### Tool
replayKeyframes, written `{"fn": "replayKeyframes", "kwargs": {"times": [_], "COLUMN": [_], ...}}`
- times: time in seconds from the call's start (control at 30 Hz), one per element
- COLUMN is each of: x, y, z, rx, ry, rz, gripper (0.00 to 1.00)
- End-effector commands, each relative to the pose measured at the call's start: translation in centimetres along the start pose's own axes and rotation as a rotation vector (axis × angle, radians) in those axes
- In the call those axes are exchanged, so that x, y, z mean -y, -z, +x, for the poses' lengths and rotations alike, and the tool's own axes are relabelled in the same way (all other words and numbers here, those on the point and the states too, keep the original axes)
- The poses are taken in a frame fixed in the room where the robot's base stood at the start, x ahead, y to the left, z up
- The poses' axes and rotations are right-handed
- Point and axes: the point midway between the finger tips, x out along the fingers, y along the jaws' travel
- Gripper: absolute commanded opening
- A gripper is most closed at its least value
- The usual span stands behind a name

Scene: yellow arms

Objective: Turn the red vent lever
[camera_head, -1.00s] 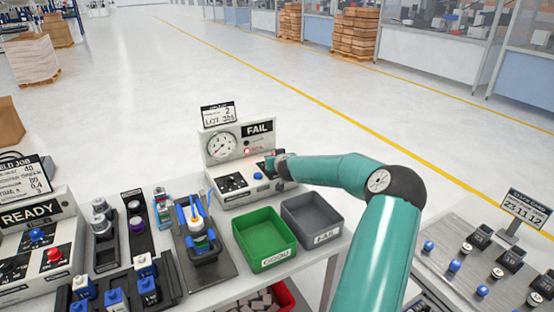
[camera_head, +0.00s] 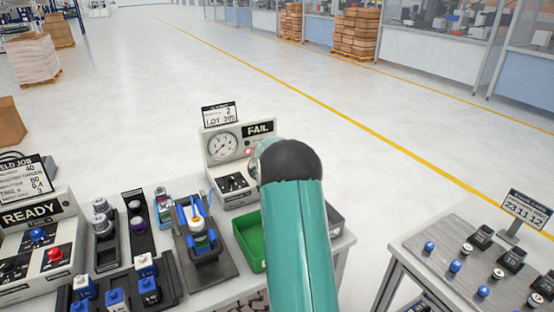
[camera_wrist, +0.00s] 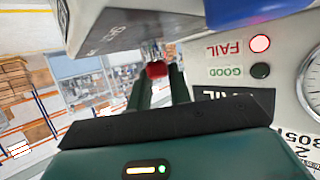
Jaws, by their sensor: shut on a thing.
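The red vent lever (camera_wrist: 157,70) shows in the wrist view as a small red end on a metal stem. It sits between the two dark fingertips of my gripper (camera_wrist: 158,78), which is shut on it. The leak tester (camera_head: 213,143) stands at the back of the bench in the head view, with a round gauge (camera_head: 222,145) and a FAIL sign (camera_head: 258,129). In the head view my arm hides the lever and gripper. In the wrist view the lamp beside FAIL (camera_wrist: 260,44) glows red and the lamp beside GOOD (camera_wrist: 260,70) is dark.
A green tray (camera_head: 245,236) stands in front of the tester. My arm mostly covers the grey tray (camera_head: 335,217) to its right. A fixture (camera_head: 205,243) with a blue-and-white part stands left of the green tray. A second bench (camera_head: 420,245) is at the right.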

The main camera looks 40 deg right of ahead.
Motion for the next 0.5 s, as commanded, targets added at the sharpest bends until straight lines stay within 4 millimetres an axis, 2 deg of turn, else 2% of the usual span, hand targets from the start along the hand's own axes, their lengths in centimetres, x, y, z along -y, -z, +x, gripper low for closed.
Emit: {"fn": "replayKeyframes", "kwargs": {"times": [0.5], "x": [-0.02], "y": [-0.12], "z": [0.08], "rx": [0.002], "ry": [-0.044], "rz": [0.018], "gripper": [0.0]}}
